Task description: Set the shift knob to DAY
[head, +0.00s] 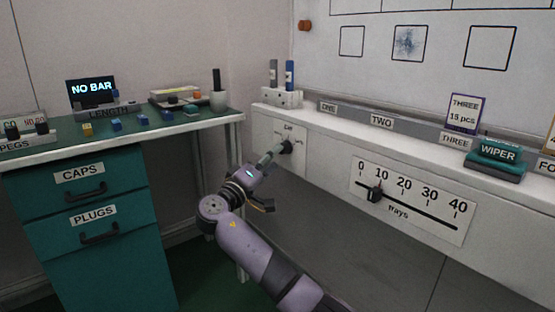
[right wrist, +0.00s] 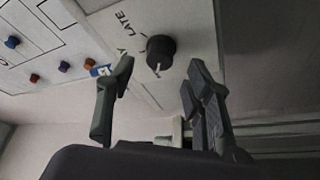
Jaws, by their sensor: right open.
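The black shift knob (head: 286,147) sits on a white plate (head: 262,133) on the front of the ledge. In the right wrist view the knob (right wrist: 161,49) lies between and beyond the fingertips of my right gripper (right wrist: 160,68). That gripper (head: 274,155) is open, and no finger clearly touches the knob. The knob's white mark points toward the bottom of the wrist picture, away from the word LATE at upper left. A label ending in Y is partly hidden behind the left finger. The label at the mark cannot be read. My left gripper is not in view.
A slider scale marked trays (head: 410,197) is on the same front, right of the knob. A holder with two markers (head: 280,97) stands on the ledge above it. A teal-drawer bench (head: 80,180) is at left. A WIPER block (head: 496,158) lies at right.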

